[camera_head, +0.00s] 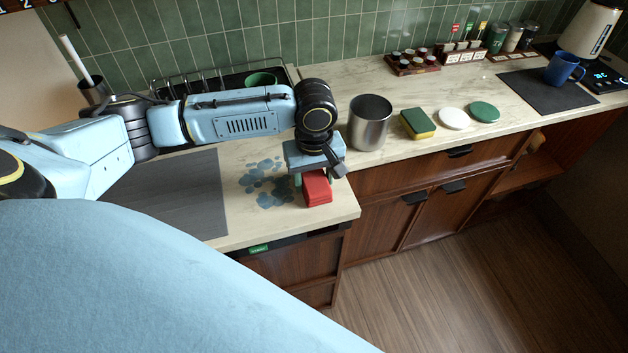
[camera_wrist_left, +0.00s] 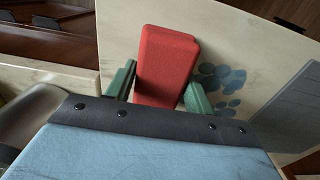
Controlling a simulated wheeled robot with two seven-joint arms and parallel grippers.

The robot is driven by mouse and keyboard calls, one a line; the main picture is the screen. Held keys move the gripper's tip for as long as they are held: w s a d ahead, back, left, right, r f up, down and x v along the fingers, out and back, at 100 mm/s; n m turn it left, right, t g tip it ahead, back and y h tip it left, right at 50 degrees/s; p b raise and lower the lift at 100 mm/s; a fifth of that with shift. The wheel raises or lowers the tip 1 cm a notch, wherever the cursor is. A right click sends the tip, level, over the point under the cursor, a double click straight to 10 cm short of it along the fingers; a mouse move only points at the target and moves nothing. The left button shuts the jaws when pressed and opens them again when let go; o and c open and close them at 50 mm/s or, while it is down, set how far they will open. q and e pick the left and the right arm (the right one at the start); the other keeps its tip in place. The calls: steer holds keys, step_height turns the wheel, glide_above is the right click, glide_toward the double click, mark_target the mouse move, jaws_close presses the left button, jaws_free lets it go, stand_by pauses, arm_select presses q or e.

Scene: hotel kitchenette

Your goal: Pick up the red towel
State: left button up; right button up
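The red towel (camera_head: 317,187) is a folded block on the counter near its front corner, beside a blue-grey wet stain (camera_head: 265,183). My left gripper (camera_head: 312,172) is right above it, pointing down. In the left wrist view the red towel (camera_wrist_left: 166,65) lies between the two green fingers (camera_wrist_left: 158,92), one on each side. Thin gaps seem to show beside it, so the fingers look open around it rather than closed on it. My right gripper is in neither view.
A metal canister (camera_head: 370,122) stands close to the right of my left gripper. A green-yellow sponge (camera_head: 417,123), a white disc (camera_head: 454,118) and a green disc (camera_head: 484,111) lie further right. A dish rack (camera_head: 215,80) is behind my arm. A dark mat (camera_head: 180,195) lies left.

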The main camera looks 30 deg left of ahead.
mark_target(314, 177)
arm_select(q)
steer(key=c, duration=0.4)
step_height(314, 177, up, 10)
steer(key=shift+r+p, duration=0.1)
steer(key=shift+p, duration=0.55)
